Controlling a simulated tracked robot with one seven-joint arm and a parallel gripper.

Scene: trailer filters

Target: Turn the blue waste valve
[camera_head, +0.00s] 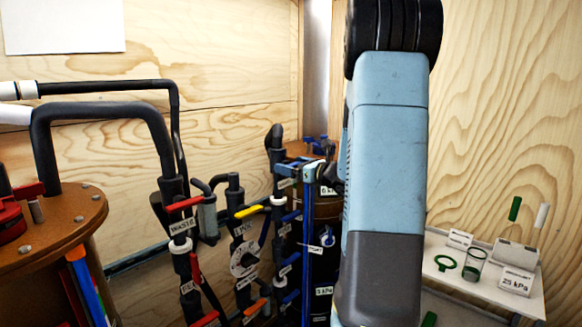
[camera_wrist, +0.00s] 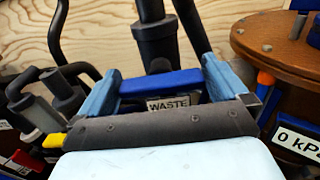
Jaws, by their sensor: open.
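The blue waste valve handle (camera_wrist: 160,82) lies across a dark pipe in the wrist view, with a white WASTE label (camera_wrist: 168,104) just below it. My gripper (camera_wrist: 161,70) is open, with one light-blue finger at each side of the blue handle. The handle sits between the fingers; I cannot tell whether either finger touches it. The gripper body hides the lower part of the valve. In the head view my arm covers much of the middle, and the handle cannot be clearly made out there.
A brown tank lid (camera_wrist: 280,38) is close right of my gripper. Black pipes (camera_wrist: 60,88) stand at left. In the head view, a red-handled valve (camera_head: 186,203) also has a WASTE label. A white shelf (camera_head: 440,250) with small items is at right. A plywood wall is behind.

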